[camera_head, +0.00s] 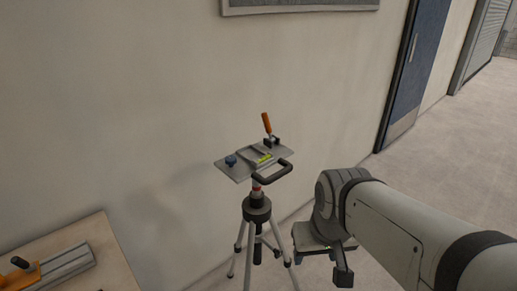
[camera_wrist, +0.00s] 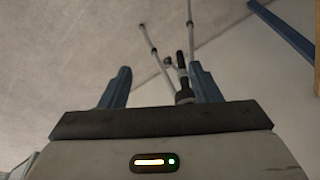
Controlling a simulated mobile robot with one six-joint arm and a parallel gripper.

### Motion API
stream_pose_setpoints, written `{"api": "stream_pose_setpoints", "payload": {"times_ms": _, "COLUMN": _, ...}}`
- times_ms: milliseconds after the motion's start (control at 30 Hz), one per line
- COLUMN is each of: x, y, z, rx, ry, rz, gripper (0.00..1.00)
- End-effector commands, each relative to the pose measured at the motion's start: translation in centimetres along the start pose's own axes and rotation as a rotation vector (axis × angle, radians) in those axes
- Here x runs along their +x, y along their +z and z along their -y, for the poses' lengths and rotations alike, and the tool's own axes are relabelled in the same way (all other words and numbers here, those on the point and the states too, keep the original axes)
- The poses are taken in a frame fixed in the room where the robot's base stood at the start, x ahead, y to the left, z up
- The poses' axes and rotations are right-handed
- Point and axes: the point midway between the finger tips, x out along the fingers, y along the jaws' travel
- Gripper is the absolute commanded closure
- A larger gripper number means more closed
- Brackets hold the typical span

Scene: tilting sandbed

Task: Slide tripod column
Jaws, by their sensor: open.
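A tripod (camera_head: 257,208) stands on the floor near the wall, with a dark hub, grey legs and a short column (camera_head: 256,187) with a red band. My gripper (camera_head: 341,262) is right of the tripod and lower than the plate. In the wrist view its two blue fingers (camera_wrist: 161,74) are apart with nothing held. The tripod's legs and dark hub (camera_wrist: 184,95) show beyond, near the right finger.
A wooden table (camera_head: 95,232) with a grey and orange fixture (camera_head: 62,266) is at the lower left. The wall (camera_head: 150,100) is close behind the tripod. Open floor (camera_head: 440,140) lies to the right, past a blue door (camera_head: 415,70).

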Motion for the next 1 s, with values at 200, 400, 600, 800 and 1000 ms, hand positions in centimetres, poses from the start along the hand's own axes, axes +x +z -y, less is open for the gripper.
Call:
{"api": "stream_pose_setpoints", "payload": {"times_ms": 200, "x": 0.0, "y": 0.0, "z": 0.0, "rx": 0.000, "ry": 0.000, "rz": 0.000, "gripper": 0.43}}
{"api": "stream_pose_setpoints", "payload": {"times_ms": 400, "x": 0.6, "y": 0.0, "z": 0.6, "rx": 0.021, "ry": -0.040, "rz": 0.020, "gripper": 0.57}}
{"api": "stream_pose_setpoints", "payload": {"times_ms": 600, "x": 2.9, "y": -1.1, "z": 3.9, "rx": 0.142, "ry": -0.286, "rz": 0.097, "gripper": 0.60}}
{"api": "stream_pose_setpoints", "payload": {"times_ms": 800, "x": 4.3, "y": -5.3, "z": 7.0, "rx": 0.327, "ry": -0.614, "rz": 0.087, "gripper": 0.60}}
{"api": "stream_pose_setpoints", "payload": {"times_ms": 1000, "x": 5.2, "y": -12.0, "z": 6.8, "rx": 0.544, "ry": -0.900, "rz": -0.049, "gripper": 0.60}}
